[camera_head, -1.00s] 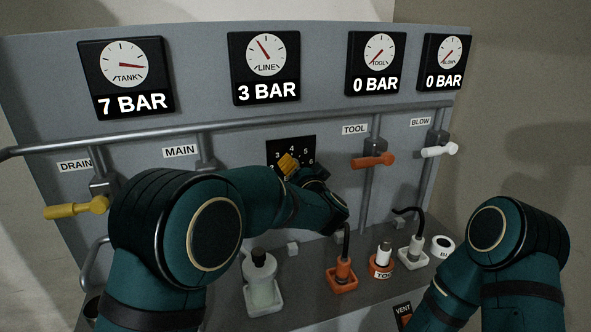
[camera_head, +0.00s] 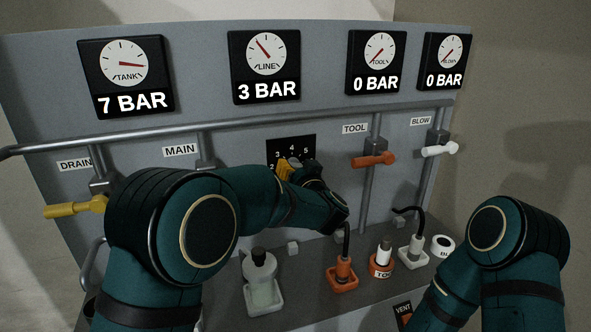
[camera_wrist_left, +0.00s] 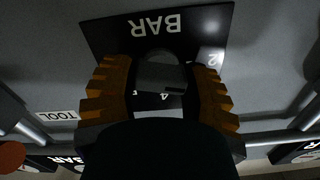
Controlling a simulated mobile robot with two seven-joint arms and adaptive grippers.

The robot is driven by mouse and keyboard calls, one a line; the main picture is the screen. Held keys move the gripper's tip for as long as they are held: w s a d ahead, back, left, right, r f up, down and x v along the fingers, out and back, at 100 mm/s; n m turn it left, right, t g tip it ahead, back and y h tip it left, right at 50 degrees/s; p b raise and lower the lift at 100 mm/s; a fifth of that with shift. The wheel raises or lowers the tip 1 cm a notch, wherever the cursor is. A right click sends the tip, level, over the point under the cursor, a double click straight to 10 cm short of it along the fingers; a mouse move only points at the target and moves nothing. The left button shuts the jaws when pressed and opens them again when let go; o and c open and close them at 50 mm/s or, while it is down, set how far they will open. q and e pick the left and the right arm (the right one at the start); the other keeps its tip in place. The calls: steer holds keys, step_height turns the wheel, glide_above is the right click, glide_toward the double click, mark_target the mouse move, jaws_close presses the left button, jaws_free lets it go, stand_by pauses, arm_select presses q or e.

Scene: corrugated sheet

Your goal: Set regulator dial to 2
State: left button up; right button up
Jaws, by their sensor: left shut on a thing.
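The regulator dial is a dark grey round knob (camera_wrist_left: 160,72) on a black scale plate (camera_head: 308,143) with white numbers, in the middle of the panel. In the head view, 2, 3, 4 and 5 show around it. My left gripper (camera_head: 290,167) has its yellow-orange fingers on the knob. In the left wrist view the fingers (camera_wrist_left: 158,88) stand on both sides of the knob and grip it. The knob's pointer cannot be made out. The LINE gauge (camera_head: 265,66) above reads 3 BAR. My right gripper is out of view; only its arm shows at lower right.
The orange TOOL valve handle (camera_head: 373,159) is right of the dial, the white BLOW handle (camera_head: 440,149) farther right. The yellow DRAIN handle (camera_head: 76,207) is at far left. A pipe (camera_head: 230,123) runs above. Several fittings, including an orange one (camera_head: 342,273), stand on the shelf below.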

arm_select(q)
steer(key=shift+n+b, duration=0.4)
steer(key=shift+n, duration=1.1)
steer(key=o, duration=1.2)
steer(key=shift+s, duration=0.15)
steer(key=v, duration=1.1)
steer(key=shift+s, duration=0.35)
steer(key=shift+d+r, duration=0.1)
steer(key=shift+d, duration=0.05)
